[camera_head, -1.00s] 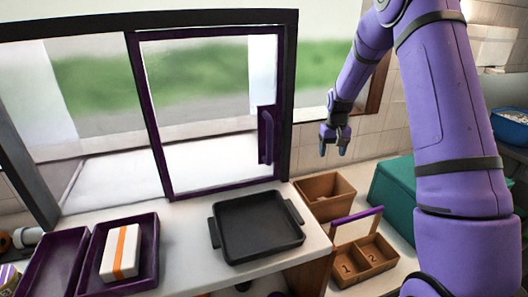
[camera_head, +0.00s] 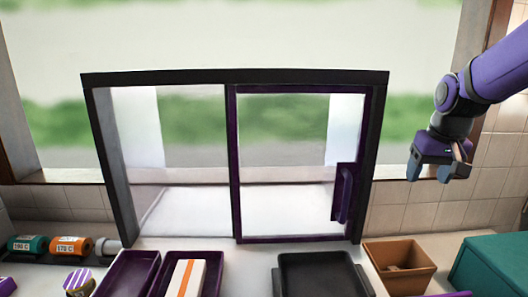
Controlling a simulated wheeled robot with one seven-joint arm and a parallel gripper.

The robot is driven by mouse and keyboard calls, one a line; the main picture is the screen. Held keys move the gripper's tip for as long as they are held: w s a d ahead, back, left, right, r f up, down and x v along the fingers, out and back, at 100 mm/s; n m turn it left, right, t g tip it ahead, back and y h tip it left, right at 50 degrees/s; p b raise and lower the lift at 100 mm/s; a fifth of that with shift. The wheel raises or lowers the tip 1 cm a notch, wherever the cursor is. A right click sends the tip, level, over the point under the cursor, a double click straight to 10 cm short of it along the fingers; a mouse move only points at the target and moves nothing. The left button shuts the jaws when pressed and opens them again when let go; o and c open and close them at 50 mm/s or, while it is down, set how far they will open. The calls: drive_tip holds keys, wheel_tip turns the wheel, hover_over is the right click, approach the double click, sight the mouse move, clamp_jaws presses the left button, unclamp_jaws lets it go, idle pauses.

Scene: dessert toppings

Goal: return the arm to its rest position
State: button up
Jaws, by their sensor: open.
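My gripper (camera_head: 428,177) hangs at the right of the head view, in front of the window and tiled wall. It is open, with its two blue-grey fingertips apart and nothing seen between them. It is up in the air, above and to the right of the brown wooden box (camera_head: 412,257). My purple arm comes in from the upper right edge. The rest of the arm is out of the picture.
A black tray (camera_head: 318,277), a purple tray (camera_head: 127,275) and a white box with an orange band (camera_head: 186,278) are in front. A teal box (camera_head: 495,263) is at right.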

drive_tip(key=s+a+r+t, duration=0.1)
drive_tip(key=s+a+r, duration=0.1)
drive_tip(key=s, duration=0.9)
drive_tip(key=s+a+r+n+t, duration=0.1)
drive_tip(key=s+a+r, duration=0.1)
drive_tip(key=s, duration=0.8)
drive_tip(key=shift+s+a+r+t, duration=0.25)
drive_tip(key=shift+s+a+t, duration=0.1)
drive_tip(key=shift+a, duration=0.45)
